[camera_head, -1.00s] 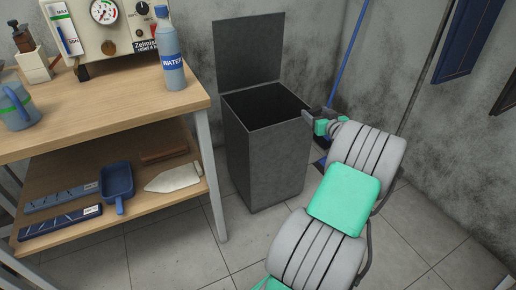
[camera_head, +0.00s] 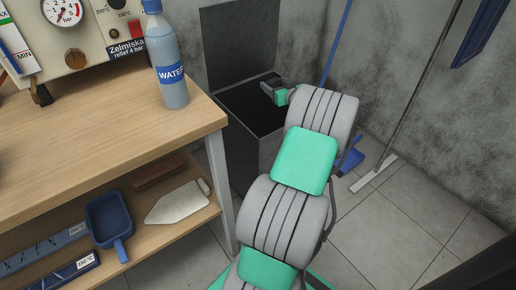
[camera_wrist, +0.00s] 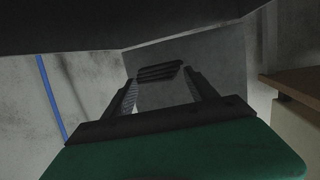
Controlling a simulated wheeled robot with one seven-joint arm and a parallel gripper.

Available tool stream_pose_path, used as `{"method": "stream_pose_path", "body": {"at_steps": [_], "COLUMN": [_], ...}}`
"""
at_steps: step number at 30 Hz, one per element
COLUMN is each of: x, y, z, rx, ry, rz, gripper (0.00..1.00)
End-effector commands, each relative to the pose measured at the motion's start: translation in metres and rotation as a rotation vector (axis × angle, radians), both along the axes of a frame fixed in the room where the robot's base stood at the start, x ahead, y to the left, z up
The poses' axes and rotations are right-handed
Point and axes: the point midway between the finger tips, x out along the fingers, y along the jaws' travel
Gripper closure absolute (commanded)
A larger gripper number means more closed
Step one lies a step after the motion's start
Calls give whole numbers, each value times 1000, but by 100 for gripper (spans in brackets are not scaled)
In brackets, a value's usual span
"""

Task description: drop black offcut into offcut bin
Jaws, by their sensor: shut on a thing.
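The offcut bin (camera_head: 241,155) is a tall dark grey box behind the table's right end, with its lid (camera_head: 240,45) standing open at the back. My gripper (camera_head: 267,90) is over the bin's open top in the head view. In the wrist view my gripper (camera_wrist: 160,85) is shut on a small black ridged piece, the black offcut (camera_wrist: 158,73), held between the fingertips. The offcut is too small and dark to make out in the head view. A grey panel, probably part of the bin, stands beyond the fingers in the wrist view.
The wooden table (camera_head: 110,120) is at left, with a water bottle (camera_head: 167,60) near its right edge and a gauge panel (camera_head: 75,40) behind. Its lower shelf holds a blue scoop (camera_head: 108,220) and a white pointed piece (camera_head: 178,202). A blue dustpan (camera_head: 351,157) and broom stand right of the bin.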

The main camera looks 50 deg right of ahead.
Motion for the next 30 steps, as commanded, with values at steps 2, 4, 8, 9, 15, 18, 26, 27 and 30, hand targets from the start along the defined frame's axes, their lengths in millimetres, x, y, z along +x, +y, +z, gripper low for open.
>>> {"method": "stream_pose_path", "body": {"at_steps": [2, 4, 8, 9, 15, 18, 26, 27, 30], "x": [-1, -1, -1, -1, 0, 1, 1, 1, 1], "y": [-1, -1, -1, -1, 0, 0, 1, 1, 1], "z": [-10, -19, -39, -44, -56, -56, -56, -56, -56], "rx": [1, 2, 3, 2, 1, 0, 0, 0, 0], "ry": [1, 0, 0, 0, 0, -1, 0, 0, 0], "rz": [-2, -2, -3, -1, -1, 1, 1, 1, 1], "gripper": [71, 71, 71, 71, 71, 71, 20, 17, 8]}}
